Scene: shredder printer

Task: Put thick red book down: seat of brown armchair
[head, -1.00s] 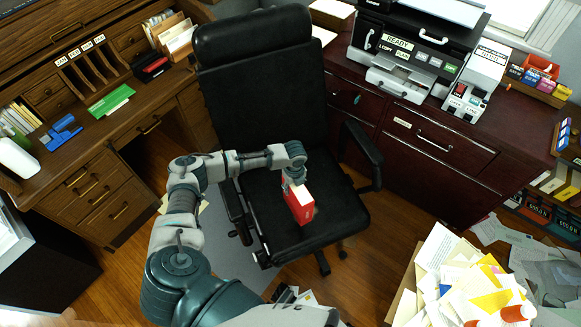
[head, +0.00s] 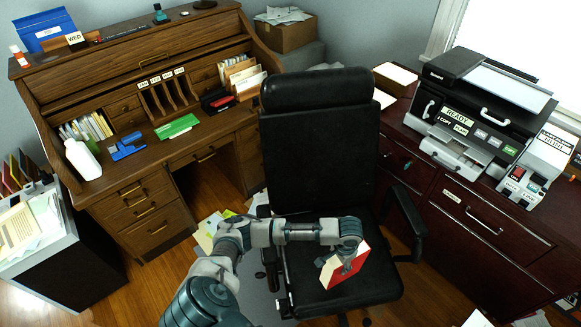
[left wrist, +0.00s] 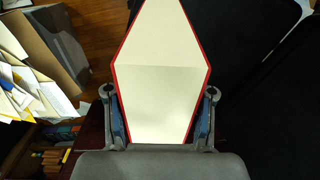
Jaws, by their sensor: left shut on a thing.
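The thick red book (head: 345,268) has a red cover and cream pages. It is tilted over the seat of the armchair (head: 372,288), which looks black rather than brown. My left gripper (head: 349,262) is shut on the book from above. In the left wrist view the book (left wrist: 162,88) stands between the two fingers (left wrist: 160,125), its pages facing the camera. I cannot tell whether the book touches the seat. My right gripper is not in view.
The armrest (head: 408,222) stands right of the seat. A dark red cabinet (head: 480,235) with a printer (head: 478,110) is at the right. A wooden roll-top desk (head: 130,205) is at the left. Papers lie on the floor (head: 212,232) left of the chair.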

